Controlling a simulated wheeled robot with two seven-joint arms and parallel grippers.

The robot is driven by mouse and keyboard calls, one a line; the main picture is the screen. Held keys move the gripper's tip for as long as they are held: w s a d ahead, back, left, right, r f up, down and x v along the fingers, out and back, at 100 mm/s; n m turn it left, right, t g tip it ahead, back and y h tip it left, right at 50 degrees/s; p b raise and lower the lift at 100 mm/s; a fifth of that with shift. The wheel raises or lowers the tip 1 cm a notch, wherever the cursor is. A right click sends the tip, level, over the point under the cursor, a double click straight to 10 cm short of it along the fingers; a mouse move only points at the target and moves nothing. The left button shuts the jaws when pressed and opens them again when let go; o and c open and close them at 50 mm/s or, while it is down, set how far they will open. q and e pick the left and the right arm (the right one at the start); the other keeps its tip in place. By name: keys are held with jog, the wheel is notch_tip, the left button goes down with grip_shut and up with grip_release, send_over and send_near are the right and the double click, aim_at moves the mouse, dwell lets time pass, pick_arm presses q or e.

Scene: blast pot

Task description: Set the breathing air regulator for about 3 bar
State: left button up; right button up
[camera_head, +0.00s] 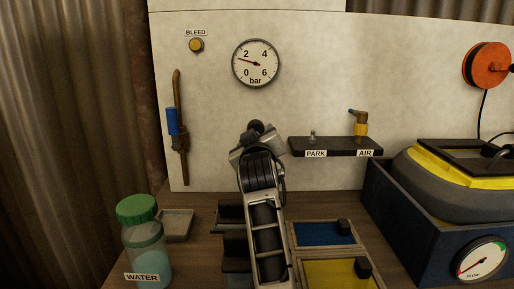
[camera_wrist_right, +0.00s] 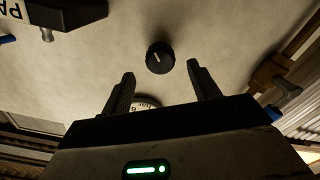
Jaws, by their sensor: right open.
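The round bar gauge (camera_head: 256,63) is on the pale wall panel. Its red needle points left and slightly up, between 0 and 2, a little above 1. In the right wrist view a round black knob (camera_wrist_right: 160,57) with a pale pointer line sits on the panel. My right gripper (camera_wrist_right: 162,85) is open and empty, its fingertips short of the knob and spread to either side of it. Part of the gauge shows behind the gripper in the wrist view. My left gripper is out of view.
A dark shelf (camera_head: 335,147) marked PARK and AIR, with a brass fitting (camera_head: 361,124), juts out right of my arm. A WATER jar (camera_head: 145,245), trays and a flow gauge (camera_head: 482,260) are lower.

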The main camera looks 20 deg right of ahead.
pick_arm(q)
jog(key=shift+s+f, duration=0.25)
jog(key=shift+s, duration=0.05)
pick_arm(e)
jog(key=v, duration=0.7)
jog(key=shift+r, duration=0.1)
